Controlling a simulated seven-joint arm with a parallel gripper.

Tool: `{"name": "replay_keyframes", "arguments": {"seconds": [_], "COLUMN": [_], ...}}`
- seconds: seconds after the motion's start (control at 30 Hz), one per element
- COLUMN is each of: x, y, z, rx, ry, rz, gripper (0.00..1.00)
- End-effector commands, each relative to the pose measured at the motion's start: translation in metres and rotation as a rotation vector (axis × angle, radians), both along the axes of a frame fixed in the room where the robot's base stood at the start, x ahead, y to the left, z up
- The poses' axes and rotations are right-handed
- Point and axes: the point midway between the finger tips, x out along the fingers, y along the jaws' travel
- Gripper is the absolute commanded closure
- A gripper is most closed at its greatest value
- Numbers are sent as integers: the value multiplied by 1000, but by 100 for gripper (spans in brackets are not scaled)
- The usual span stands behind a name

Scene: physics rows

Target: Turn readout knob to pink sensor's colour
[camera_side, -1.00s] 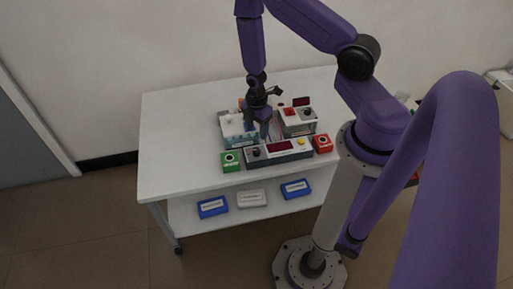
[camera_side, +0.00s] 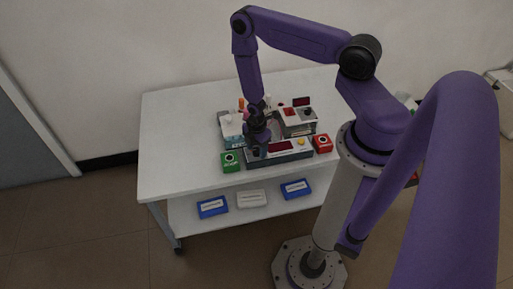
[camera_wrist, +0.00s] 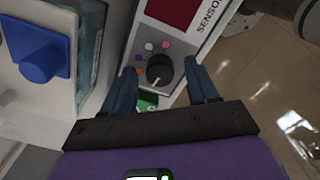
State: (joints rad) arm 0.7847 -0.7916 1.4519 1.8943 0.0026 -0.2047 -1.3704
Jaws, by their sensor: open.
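The readout box (camera_side: 286,149), white with a dark red display (camera_wrist: 172,12), stands near the table's front. Its black round knob (camera_wrist: 159,69) has a white pointer line aimed down and slightly left in the wrist view. Coloured dots sit around it: pink (camera_wrist: 165,44), white (camera_wrist: 149,46), purple (camera_wrist: 138,57) and orange (camera_wrist: 139,71). My gripper (camera_wrist: 161,78) is open, its blue fingers either side of the knob; I cannot tell whether they touch it. In the side view my gripper (camera_side: 259,150) hides the knob. A small pinkish thing (camera_side: 246,115) behind may be the pink sensor.
A green box (camera_side: 231,161) and a red box (camera_side: 323,143) flank the readout. A pale unit with a blue knob (camera_wrist: 42,62) stands close to the left. Another unit with a red display (camera_side: 301,101) is behind. The table's left part (camera_side: 180,140) is clear.

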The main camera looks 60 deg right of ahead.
Motion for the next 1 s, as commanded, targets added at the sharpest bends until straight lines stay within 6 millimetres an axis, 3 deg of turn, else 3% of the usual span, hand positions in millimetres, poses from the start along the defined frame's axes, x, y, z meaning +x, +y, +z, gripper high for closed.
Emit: {"name": "replay_keyframes", "arguments": {"seconds": [0.2, 0.37, 0.4, 0.77, 1.0], "x": [0, 0, 0, 0, 0], "y": [0, 0, 0, 0, 1], "z": [0, 0, 0, 0, 0], "rx": [0, 0, 0, 0, 1], "ry": [0, 0, 0, 1, 1], "rz": [0, 0, 0, -49, -200], "gripper": [41, 93, 97, 97, 97]}}
